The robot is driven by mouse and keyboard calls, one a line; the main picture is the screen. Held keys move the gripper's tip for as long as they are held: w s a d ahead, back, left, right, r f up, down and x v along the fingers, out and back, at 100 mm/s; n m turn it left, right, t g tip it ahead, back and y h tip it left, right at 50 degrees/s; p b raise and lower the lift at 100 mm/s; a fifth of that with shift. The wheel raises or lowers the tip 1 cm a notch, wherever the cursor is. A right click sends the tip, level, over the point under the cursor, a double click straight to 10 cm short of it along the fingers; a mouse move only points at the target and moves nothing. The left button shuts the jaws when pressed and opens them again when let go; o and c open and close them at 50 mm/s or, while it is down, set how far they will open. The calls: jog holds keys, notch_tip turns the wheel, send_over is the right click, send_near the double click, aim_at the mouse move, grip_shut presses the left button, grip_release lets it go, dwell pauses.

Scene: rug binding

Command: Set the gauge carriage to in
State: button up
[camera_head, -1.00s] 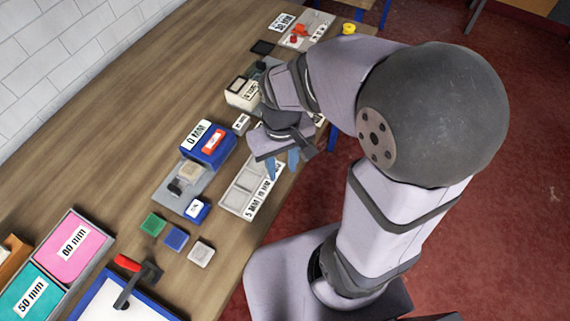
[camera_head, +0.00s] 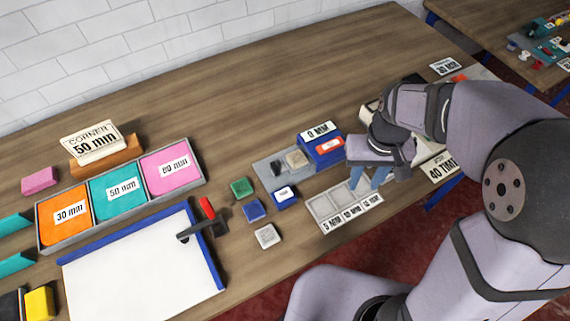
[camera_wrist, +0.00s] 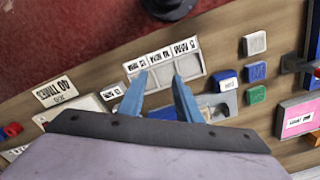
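A gauge-like set sits mid-table in the head view: a grey plate (camera_head: 265,166), a blue block (camera_head: 327,156) with a "0 MM" sign and red label, a beige block (camera_head: 296,160) and a small dark piece (camera_head: 277,168). A small blue box (camera_head: 285,197) with a white label is at the plate's near edge. I cannot tell which part is the carriage. My gripper (camera_head: 367,188) is open and empty, fingers pointing down over the right end of the grey three-slot tray (camera_head: 323,206). In the wrist view, my fingers (camera_wrist: 160,77) are apart, partly hiding the plate and tray.
Green (camera_head: 242,187), blue (camera_head: 254,210) and white (camera_head: 267,236) squares lie left of the tray. A blue-edged board (camera_head: 140,265) with a red-handled tool (camera_head: 205,218) and a tray of coloured compartments (camera_head: 190,192) stand further left. The table's back middle is clear.

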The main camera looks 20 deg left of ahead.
jog(key=w+a+f+n, duration=0.1)
jog(key=w+a+n, duration=0.15)
jog(key=a, duration=0.35)
jog(key=w+a+f+n, duration=0.1)
jog(key=w+a, duration=0.2)
jog(key=a, duration=0.3)
jog(key=n+b, duration=0.1)
jog(key=n, duration=0.1)
send_over(275, 166)
jog(key=shift+a+f, duration=0.1)
jog(key=shift+f, duration=0.85)
jog(key=shift+f+p, duration=1.15)
jog(key=shift+f, duration=2.45)
jog(key=shift+c, duration=0.3)
